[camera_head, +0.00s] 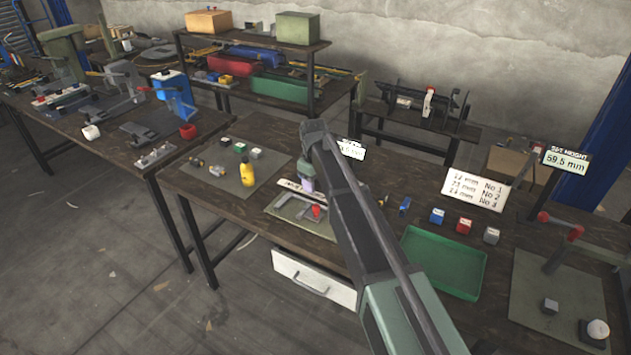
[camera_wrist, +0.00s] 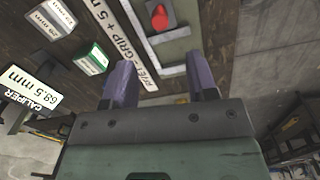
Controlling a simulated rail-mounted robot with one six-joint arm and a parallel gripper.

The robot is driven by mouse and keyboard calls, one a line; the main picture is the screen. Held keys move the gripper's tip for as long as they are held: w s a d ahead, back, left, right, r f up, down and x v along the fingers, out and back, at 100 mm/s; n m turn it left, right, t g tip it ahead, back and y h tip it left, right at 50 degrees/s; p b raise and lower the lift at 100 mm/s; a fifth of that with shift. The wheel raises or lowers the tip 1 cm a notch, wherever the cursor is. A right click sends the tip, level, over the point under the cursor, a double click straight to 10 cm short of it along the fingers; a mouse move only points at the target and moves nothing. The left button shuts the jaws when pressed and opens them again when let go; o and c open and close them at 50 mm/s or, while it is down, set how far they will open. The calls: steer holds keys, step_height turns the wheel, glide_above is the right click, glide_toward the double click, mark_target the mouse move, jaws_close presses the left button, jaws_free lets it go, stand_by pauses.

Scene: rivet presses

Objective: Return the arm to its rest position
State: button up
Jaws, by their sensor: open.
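My arm reaches from the lower right of the head view over the front workbench (camera_head: 262,218). My gripper (camera_head: 308,180) is above the bench near a long white label strip, partly hidden behind the arm in the head view. In the wrist view my gripper (camera_wrist: 160,85) shows two purple-grey fingers spread apart with nothing between them. A red piece (camera_wrist: 159,17) sits in a grey bracket-like fixture (camera_wrist: 172,38) beyond the fingers. The same red piece also shows in the head view (camera_head: 316,210).
A green tray (camera_head: 445,262) and several small blocks lie right of my arm. A yellow bottle (camera_head: 247,173) stands on a mat to the left. A label card (camera_head: 474,188) and a height display (camera_head: 566,162) stand at the right. Presses (camera_head: 175,97) stand on the left bench.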

steer(key=shift+f, duration=0.1)
steer(key=s+d+m, duration=0.3)
steer(key=s+d, duration=0.2)
steer(key=s, duration=0.5)
steer(key=s+d+m, duration=0.3)
steer(key=s+d, duration=0.3)
steer(key=s, duration=0.4)
steer(key=s+d+m, duration=0.4)
steer(key=s+d, duration=0.2)
steer(key=s, duration=0.4)
steer(key=shift+s+d, duration=0.2)
steer(key=shift+s, duration=0.2)
